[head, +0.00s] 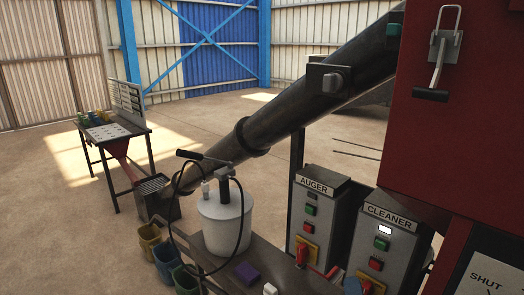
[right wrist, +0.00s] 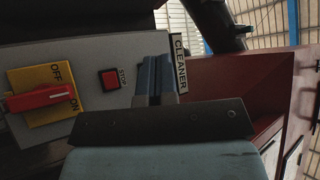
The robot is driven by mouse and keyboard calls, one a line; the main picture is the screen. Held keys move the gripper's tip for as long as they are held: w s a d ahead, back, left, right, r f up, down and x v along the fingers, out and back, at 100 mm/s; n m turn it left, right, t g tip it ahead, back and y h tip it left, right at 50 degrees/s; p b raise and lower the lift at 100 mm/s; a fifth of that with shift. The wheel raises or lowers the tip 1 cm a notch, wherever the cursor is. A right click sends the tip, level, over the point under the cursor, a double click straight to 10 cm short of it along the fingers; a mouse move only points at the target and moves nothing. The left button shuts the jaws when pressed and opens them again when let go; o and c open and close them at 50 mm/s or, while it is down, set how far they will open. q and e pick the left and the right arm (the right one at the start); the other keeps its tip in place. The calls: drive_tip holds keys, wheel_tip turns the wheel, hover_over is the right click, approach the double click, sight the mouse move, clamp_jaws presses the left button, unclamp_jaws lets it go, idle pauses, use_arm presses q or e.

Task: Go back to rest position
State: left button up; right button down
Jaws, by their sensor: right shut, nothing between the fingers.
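My right gripper (right wrist: 157,78) is shut and empty in the right wrist view, its two blue-grey fingers close together. They are in front of the grey CLEANER control box (right wrist: 95,50), right of its red STOP button (right wrist: 110,80). I cannot tell whether they touch the box. In the head view, only a small blue-grey part of the right gripper (head: 352,286) shows at the bottom edge, by the lower part of the CLEANER box (head: 398,240). My left gripper is in neither view.
The AUGER box (head: 300,225) stands left of the CLEANER box. A red machine housing (head: 465,120) fills the right. A dark tube (head: 285,120) slants overhead. Open floor lies behind.

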drive_tip(key=s+a+f+n+g+y, duration=0.2)
drive_tip(key=s+f+n+g, duration=0.4)
drive_tip(key=s+f, duration=0.5)
drive_tip(key=s+a+f+n+g+y, duration=0.2)
drive_tip(key=s+f+n+g, duration=0.4)
drive_tip(key=s+f+n, duration=0.4)
drive_tip(key=shift+s+f+n, duration=0.35)
drive_tip(key=shift+f+n, duration=0.15)
drive_tip(key=shift+f, duration=0.4)
